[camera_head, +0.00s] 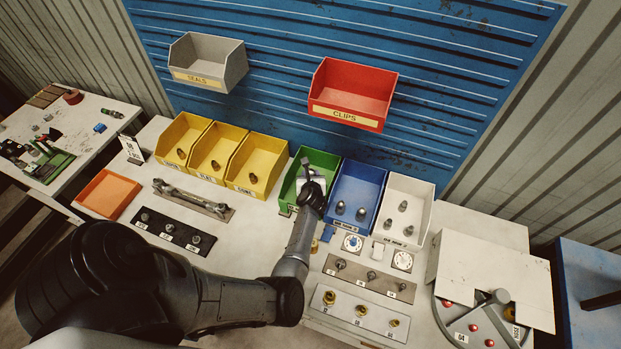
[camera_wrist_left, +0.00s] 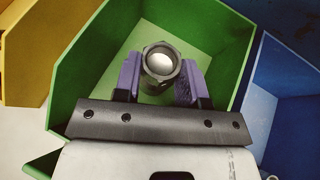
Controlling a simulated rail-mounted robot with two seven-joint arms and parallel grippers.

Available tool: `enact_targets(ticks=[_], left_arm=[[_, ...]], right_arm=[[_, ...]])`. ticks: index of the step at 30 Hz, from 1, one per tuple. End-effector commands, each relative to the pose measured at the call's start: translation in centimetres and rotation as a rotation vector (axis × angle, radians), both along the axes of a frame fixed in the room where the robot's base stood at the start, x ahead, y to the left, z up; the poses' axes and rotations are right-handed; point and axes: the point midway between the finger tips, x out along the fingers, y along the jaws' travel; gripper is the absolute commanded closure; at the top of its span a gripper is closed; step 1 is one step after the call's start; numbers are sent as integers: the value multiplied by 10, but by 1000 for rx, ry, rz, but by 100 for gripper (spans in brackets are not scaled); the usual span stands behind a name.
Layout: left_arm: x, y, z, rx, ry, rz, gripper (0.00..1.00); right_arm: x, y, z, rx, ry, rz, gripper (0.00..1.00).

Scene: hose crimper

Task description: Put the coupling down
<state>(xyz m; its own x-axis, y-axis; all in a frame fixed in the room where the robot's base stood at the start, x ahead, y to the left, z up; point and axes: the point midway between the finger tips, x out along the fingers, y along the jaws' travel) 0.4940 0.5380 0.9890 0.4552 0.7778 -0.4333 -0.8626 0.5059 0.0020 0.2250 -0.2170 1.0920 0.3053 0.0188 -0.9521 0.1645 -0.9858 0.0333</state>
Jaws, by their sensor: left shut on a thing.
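My left gripper (camera_wrist_left: 160,82) has purple-padded fingers and is shut on a grey metal coupling (camera_wrist_left: 161,49), seen end-on with a hexagonal collar and a round bore. The coupling is over the open green bin (camera_wrist_left: 83,82) in the left wrist view, with the bin's floor showing behind it. In the head view the left gripper (camera_head: 307,172) reaches over the green bin (camera_head: 322,160), and my arm hides part of the bin's front. How far the coupling is above the bin floor I cannot tell. The right gripper is not in view.
Yellow bins (camera_head: 217,150) stand left of the green bin, the blue bin (camera_head: 355,190) and white bin (camera_head: 405,210) to its right. Red (camera_head: 350,95) and grey (camera_head: 208,64) bins hang above. Fittings plates and an orange tray (camera_head: 108,194) lie on the bench; a round machine (camera_head: 470,322) stands right.

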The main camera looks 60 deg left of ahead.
Motion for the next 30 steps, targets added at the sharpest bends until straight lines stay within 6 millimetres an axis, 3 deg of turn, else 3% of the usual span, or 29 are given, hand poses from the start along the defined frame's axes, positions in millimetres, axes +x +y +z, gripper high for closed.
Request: enact_targets(ticks=[23, 24, 30], left_arm=[[-1, 0, -12, -1, 1, 1, 94], [-1, 0, -13, -3, 3, 0, 58], [-2, -1, -15, -5, 5, 1, 39]], right_arm=[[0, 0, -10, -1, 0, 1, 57], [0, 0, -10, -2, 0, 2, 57], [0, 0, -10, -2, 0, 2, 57]])
